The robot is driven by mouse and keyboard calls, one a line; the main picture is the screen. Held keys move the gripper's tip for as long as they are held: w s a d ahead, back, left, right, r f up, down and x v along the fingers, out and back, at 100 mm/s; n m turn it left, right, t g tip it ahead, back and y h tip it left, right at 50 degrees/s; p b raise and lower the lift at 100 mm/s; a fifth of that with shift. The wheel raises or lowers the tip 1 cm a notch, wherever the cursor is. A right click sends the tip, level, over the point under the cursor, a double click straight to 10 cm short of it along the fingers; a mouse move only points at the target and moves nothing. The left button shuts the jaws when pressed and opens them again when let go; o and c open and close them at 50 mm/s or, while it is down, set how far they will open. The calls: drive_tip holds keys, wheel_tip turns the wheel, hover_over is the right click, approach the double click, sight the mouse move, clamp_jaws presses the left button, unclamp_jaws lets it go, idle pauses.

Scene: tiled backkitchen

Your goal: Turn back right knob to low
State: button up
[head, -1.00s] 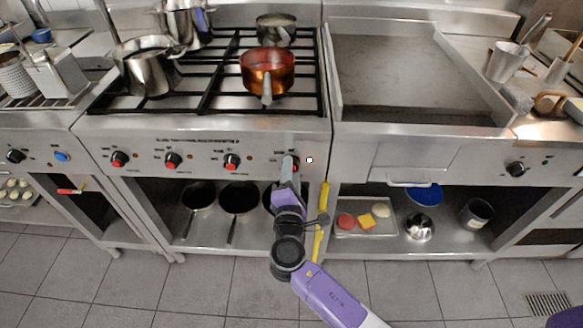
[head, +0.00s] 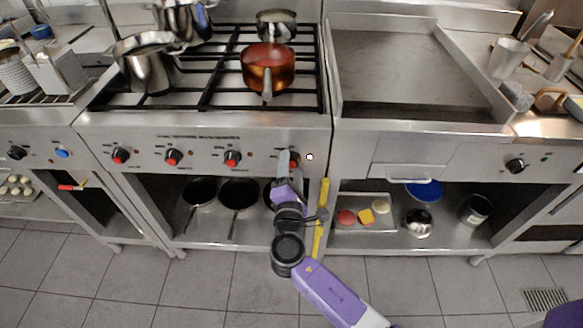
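The stove front panel (head: 200,143) carries a row of black knobs with red faces: a left one (head: 120,156), a second one (head: 172,158), a third one (head: 232,158) and the rightmost one (head: 295,157). My gripper (head: 285,158) is at the rightmost knob and covers much of it. A bit of the knob's red and black shows beside the gripper. The fingers are too small and overlapped to tell whether they are open or shut, or whether they touch the knob. A small lit indicator (head: 309,157) is just right of that knob.
A copper pot (head: 267,68) and steel pots (head: 147,62) stand on the burners above the panel. A griddle (head: 400,75) is to the right. Pans (head: 239,194) and a tray (head: 350,226) of food sit on the lower shelf. A yellow upright bar (head: 321,215) is beside my arm.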

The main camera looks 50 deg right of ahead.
drive_tip(key=shift+s+a, duration=0.1)
drive_tip(key=v, duration=0.7)
drive_tip(key=shift+s+a, duration=0.2)
drive_tip(key=shift+a, duration=0.05)
idle(0.4)
drive_tip(key=s+a+f+m+t+y, duration=0.1)
drive_tip(key=s+a+m+t+y, duration=0.1)
drive_tip(key=a+y, duration=0.45)
drive_tip(key=s+a+f+m+t+y, duration=0.1)
drive_tip(key=s+a+m+t+y, duration=0.1)
drive_tip(key=a+y, duration=0.4)
drive_tip(key=s+a+r+m+y+p, duration=0.1)
drive_tip(key=s+r+m, duration=0.3)
drive_tip(key=s, duration=0.7)
drive_tip(key=s+a+r+m+p, duration=0.2)
drive_tip(key=s+r+m, duration=0.3)
drive_tip(key=s+r, duration=0.4)
drive_tip(key=shift+s+a+y, duration=0.2)
drive_tip(key=shift+s+y, duration=0.15)
drive_tip(key=shift+s, duration=0.85)
